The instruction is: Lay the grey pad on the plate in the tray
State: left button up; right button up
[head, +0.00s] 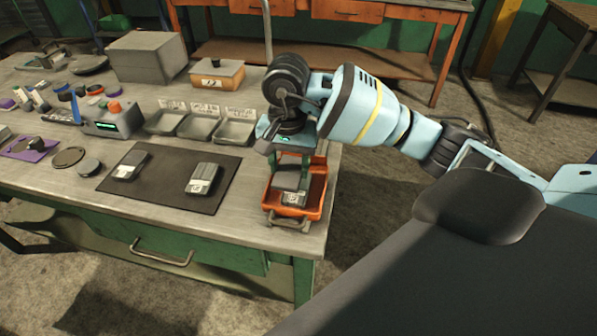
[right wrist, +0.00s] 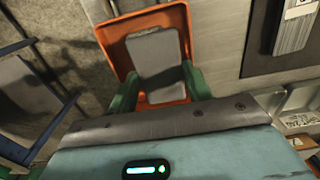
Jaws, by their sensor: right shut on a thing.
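My right gripper (head: 291,172) is over the orange tray (head: 318,192) at the table's right front corner, its green fingers pointing down into it. In the right wrist view its fingers (right wrist: 160,92) are shut on the sides of the grey pad (right wrist: 158,55). The pad (head: 293,197) shows a pale label at its near end in the head view. It lies within the tray's outline; whether it touches what is below cannot be told. The orange tray (right wrist: 112,38) surrounds it in the wrist view. I cannot make out the plate separately under the pad. My left gripper is not in view.
Two similar labelled grey pieces lie on a dark mat (head: 165,190) left of the tray. Clutter fills the table's left side.

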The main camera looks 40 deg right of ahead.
aim_at(297, 169)
jog(key=shift+s+d, duration=0.1)
jog(key=shift+d, duration=0.25)
jog(key=shift+s+d, duration=0.2)
jog(key=shift+d, duration=0.3)
notch_tip(297, 169, down, 3)
jog(key=shift+a+r+p, duration=0.1)
jog(key=shift+p, duration=0.2)
jog(key=shift+f, duration=0.45)
jog(key=shift+f, duration=0.2)
jog(key=o, duration=1)
jog(key=shift+c, duration=0.2)
jog(key=shift+r, duration=0.15)
